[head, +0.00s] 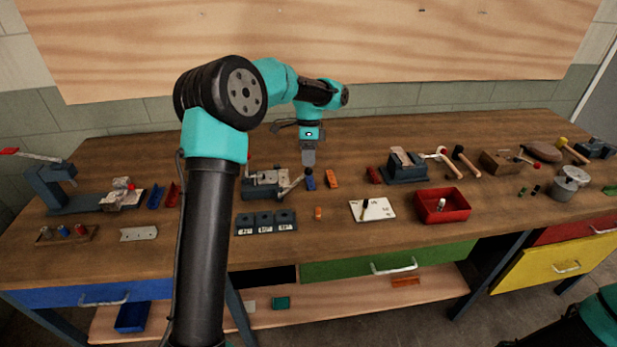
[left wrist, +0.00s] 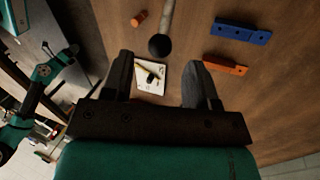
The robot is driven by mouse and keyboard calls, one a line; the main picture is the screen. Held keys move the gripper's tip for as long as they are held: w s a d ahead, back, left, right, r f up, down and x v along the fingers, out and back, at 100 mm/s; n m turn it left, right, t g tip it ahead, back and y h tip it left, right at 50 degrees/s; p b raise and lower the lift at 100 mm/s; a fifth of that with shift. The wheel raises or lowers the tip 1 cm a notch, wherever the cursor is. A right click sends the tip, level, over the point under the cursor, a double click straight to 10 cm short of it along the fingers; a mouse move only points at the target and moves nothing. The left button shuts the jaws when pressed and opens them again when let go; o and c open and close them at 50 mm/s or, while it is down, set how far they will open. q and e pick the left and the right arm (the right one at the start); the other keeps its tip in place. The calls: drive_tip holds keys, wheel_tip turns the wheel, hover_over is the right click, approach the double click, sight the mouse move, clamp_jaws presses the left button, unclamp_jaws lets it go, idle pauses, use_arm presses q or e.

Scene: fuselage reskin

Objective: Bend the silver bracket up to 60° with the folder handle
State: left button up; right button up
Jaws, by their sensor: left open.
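The folder (head: 262,186) is a dark block with silver metal parts on top, at the middle of the bench. Its handle (head: 293,186) is a grey rod sticking out to the right, ending in a black ball knob. In the left wrist view the handle (left wrist: 166,15) points at my gripper, with the knob just beyond and between the fingertips. I cannot make out the silver bracket apart from the folder's metal. My left gripper (head: 309,160) points down above the knob; it is open and empty in the left wrist view (left wrist: 160,68). My right gripper is out of view.
A dark three-part block (head: 266,223) stands in front of the folder. A white card (head: 372,209) and red tray (head: 443,205) lie to the right. A vise-like tool (head: 404,166) stands behind them.

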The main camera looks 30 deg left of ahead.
use_arm(q)
drive_tip(key=x, duration=0.6)
drive_tip(key=shift+s+f, duration=0.15)
drive_tip(key=shift+f, duration=0.2)
drive_tip(key=shift+c, duration=0.2)
clamp_jaws()
